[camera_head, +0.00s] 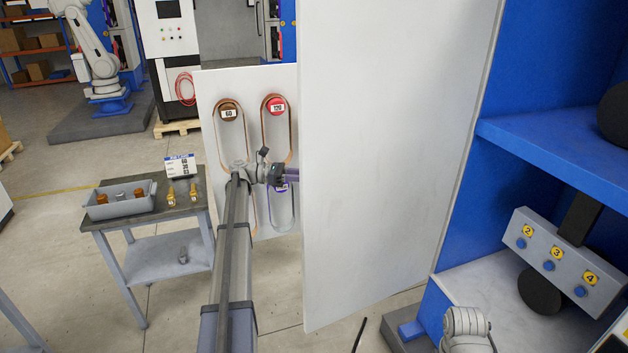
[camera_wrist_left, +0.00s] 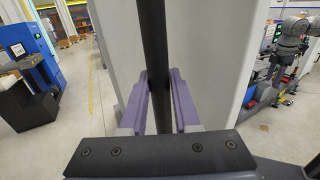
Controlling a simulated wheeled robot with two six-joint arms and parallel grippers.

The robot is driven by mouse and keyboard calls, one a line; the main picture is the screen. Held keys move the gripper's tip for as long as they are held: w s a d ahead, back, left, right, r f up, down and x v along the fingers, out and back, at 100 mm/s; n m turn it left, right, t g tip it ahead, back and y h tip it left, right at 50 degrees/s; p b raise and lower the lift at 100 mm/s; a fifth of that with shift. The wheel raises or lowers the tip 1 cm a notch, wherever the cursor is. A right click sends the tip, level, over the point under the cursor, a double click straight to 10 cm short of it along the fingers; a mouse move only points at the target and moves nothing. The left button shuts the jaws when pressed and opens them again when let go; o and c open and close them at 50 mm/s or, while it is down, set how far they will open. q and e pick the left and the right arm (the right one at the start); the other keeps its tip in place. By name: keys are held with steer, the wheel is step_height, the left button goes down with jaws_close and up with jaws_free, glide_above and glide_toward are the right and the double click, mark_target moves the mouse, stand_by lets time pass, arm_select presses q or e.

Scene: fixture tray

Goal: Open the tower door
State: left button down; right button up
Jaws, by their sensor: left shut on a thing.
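The tower door (camera_head: 390,170) is a large pale grey panel standing swung out from the blue tower (camera_head: 540,60), whose inside shows at right. My left arm reaches forward to the door's left edge. My left gripper (camera_head: 290,174) is partly hidden behind that edge. In the left wrist view, the purple fingers of my left gripper (camera_wrist_left: 159,105) are shut on a black upright bar, the door handle (camera_wrist_left: 153,40), beside a pale panel. In the head view the handle is hidden behind the door. My right gripper is not in view.
A panel with slots and labelled discs (camera_head: 250,85) stands behind my left gripper. A small table (camera_head: 125,213) at left holds a grey bin (camera_head: 120,207) and brass fittings. Inside the tower are a blue shelf (camera_head: 560,135) and a numbered button box (camera_head: 567,262).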

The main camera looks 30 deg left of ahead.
arm_select(q)
steer(key=shift+w+a+f, duration=0.1)
steer(key=shift+w+a, duration=0.1)
steer(key=shift+w, duration=0.1)
steer(key=c, duration=1)
jaws_free()
steer(key=shift+d, duration=0.1)
steer(key=o, duration=0.3)
steer(key=shift+w, duration=0.15)
steer(key=shift+o, duration=0.2)
steer(key=v, duration=0.8)
